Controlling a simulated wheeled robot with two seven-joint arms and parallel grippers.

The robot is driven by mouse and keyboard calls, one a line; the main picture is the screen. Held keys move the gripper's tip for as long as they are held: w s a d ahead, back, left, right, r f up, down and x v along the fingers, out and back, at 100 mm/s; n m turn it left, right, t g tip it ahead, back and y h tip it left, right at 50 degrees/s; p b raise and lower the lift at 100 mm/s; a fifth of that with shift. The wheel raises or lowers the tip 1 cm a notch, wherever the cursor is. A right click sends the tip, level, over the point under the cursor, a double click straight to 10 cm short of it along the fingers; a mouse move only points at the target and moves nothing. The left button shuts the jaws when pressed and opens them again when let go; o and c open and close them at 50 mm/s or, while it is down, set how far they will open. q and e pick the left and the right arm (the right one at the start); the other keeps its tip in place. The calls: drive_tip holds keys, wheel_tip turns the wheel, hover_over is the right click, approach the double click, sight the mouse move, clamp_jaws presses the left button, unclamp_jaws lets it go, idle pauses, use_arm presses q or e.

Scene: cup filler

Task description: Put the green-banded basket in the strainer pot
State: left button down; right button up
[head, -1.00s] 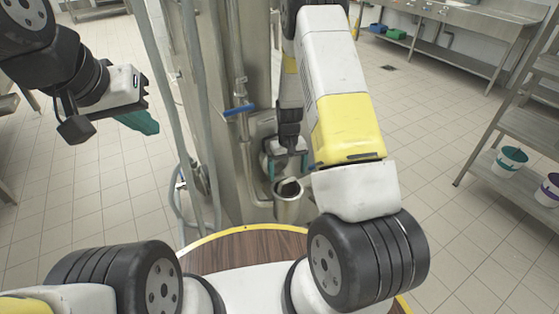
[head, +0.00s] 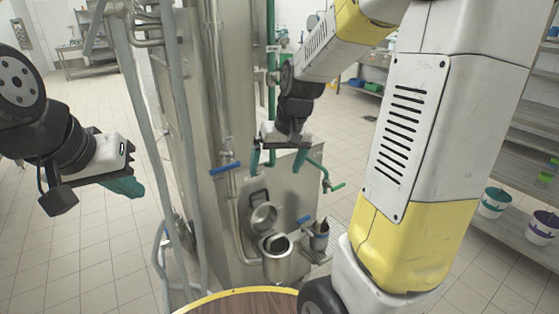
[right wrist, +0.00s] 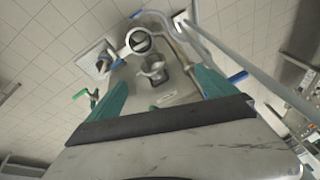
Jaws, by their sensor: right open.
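A metal pot (head: 278,262), likely the strainer pot, hangs low in front of the steel machine with something dark in its mouth; the right wrist view shows it too (right wrist: 138,41). A round metal ring or cup (head: 264,217) sits just above it. A small metal vessel with blue on it (head: 320,234) stands to the right on a small tray. I cannot make out a green band on these. My right gripper (head: 279,160) is open and empty above them, teal fingers apart. My left gripper (head: 124,186) is far left, away from the machine; its finger gap is hidden.
The steel machine (head: 225,235) has a blue-handled valve (head: 225,168) and a green-handled tap (head: 336,187). Hoses run down its left side. Tiled floor lies open at left.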

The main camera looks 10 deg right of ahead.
drive_tip(key=s+r+t, duration=0.1)
drive_tip(key=s+r, duration=0.3)
drive_tip(key=s, duration=0.4)
drive_tip(key=s+r+t, duration=0.2)
drive_tip(key=s+r, duration=0.3)
drive_tip(key=s, duration=0.3)
drive_tip(key=shift+a+r, duration=0.25)
drive_tip(key=shift+r, duration=0.05)
drive_tip(key=shift+c, duration=0.3)
